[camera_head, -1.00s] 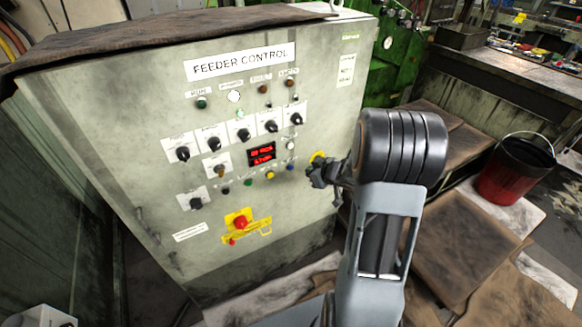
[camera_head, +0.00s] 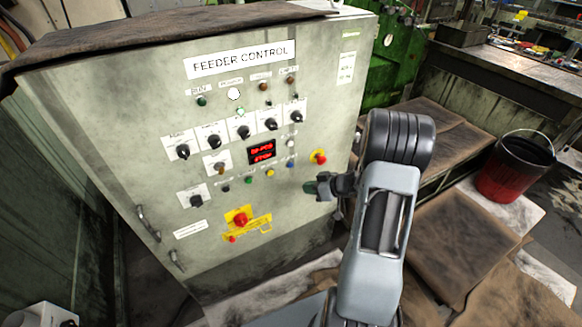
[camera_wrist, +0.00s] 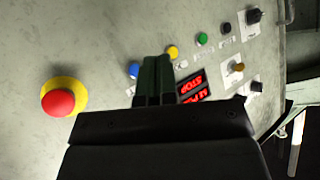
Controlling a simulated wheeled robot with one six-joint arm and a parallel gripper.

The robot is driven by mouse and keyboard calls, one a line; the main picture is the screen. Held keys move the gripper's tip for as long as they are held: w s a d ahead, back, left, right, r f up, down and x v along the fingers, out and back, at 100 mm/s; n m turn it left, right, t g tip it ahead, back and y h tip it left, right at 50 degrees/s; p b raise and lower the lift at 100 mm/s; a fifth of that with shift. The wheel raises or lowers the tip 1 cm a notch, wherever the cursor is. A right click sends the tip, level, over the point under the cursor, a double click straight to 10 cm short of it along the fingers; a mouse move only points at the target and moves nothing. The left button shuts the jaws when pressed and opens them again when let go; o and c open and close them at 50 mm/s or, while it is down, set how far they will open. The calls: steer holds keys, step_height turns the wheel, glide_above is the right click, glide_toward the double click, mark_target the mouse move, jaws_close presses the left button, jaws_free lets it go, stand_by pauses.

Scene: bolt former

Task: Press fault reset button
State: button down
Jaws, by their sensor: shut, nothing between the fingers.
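The grey feeder control panel (camera_head: 130,110) carries a row of small buttons under a red-lit display (camera_head: 261,151). The row shows a blue button (camera_head: 290,163), a yellow one (camera_head: 270,173), a green one (camera_head: 248,181) and a black one (camera_head: 225,189). I cannot read which label says fault reset. My gripper (camera_head: 311,187) is shut and empty, below and right of the blue button. In the wrist view its fingertips (camera_wrist: 157,60) appear between the blue button (camera_wrist: 134,70) and the yellow button (camera_wrist: 172,51). I see no clear contact, and the fingers hide part of the panel.
A red mushroom button on a yellow ring (camera_head: 319,157) sits just above my gripper. A red and yellow switch (camera_head: 239,219) is lower left, and several black knobs (camera_head: 244,131) are above the display. A red bucket (camera_head: 513,170) stands on the right.

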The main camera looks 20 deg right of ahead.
mark_target(290, 165)
steer(key=w, duration=0.7)
steer(key=shift+w+a, duration=0.3)
steer(key=shift+a, duration=0.15)
steer(key=shift+w, duration=0.1)
stand_by(1.8)
steer(key=shift+w, duration=0.3)
steer(key=shift+w+a+p, duration=0.1)
steer(key=shift+w+p, duration=0.35)
stand_by(0.6)
steer(key=shift+s+r, duration=0.1)
steer(key=shift+s, duration=0.1)
steer(key=shift+s+p, duration=0.4)
steer(key=shift+s, duration=0.25)
steer(key=shift+s, duration=0.1)
